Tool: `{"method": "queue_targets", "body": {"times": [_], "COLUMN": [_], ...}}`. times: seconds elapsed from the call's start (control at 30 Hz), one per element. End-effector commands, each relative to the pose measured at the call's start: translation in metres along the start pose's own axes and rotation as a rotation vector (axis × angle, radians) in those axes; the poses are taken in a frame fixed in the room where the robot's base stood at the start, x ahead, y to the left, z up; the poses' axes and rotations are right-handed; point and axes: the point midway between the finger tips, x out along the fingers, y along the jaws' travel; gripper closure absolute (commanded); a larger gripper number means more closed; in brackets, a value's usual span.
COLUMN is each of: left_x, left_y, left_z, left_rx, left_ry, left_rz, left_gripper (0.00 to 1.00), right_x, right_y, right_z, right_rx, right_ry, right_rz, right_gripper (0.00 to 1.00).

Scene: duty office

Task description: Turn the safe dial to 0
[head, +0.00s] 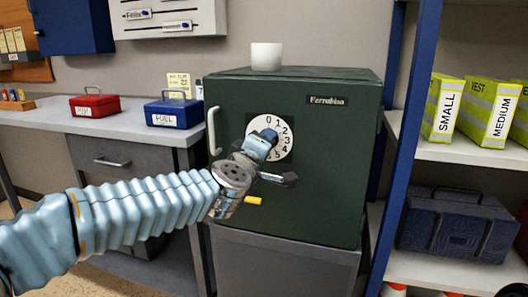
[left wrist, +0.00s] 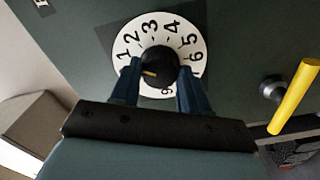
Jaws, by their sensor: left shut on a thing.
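A dark green safe (head: 325,165) stands with a white numbered dial (head: 284,153) on its door; 0 is at the dial's top in the head view. My left gripper (head: 268,143) is at the dial, and its fingers are shut on the black knob (left wrist: 160,62) in the left wrist view. A yellow mark on the knob points to the lower left there, toward the stretch between 1 and 9. My left finger hides the number in that stretch. The dial (left wrist: 152,27) shows 1 to 6 clearly; my right finger covers part beyond 6. My right gripper is not in view.
A pale vertical handle (head: 214,130) is on the door's left. A white cup (head: 266,56) stands on the safe. Blue shelving (head: 403,140) is close on the right.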

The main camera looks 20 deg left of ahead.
Motion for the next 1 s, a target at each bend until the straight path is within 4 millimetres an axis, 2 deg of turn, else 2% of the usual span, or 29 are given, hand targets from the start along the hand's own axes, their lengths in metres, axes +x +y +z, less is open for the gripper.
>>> {"method": "queue_targets", "body": {"times": [0.5,0.73,1.0], "left_x": [0.000,0.000,0.000], "left_y": [-0.002,-0.001,0.000], "left_z": [0.001,0.000,0.000], "left_rx": [-0.442,-0.561,-0.621], "left_ry": [0.000,0.001,0.000], "left_rz": [-0.001,-0.001,-0.002], "left_gripper": [0.86,0.86,0.86], "right_x": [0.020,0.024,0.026], "right_y": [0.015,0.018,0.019], "right_z": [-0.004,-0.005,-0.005], "right_rx": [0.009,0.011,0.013], "right_ry": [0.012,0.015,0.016], "right_rz": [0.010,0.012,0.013], "right_gripper": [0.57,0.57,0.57]}}
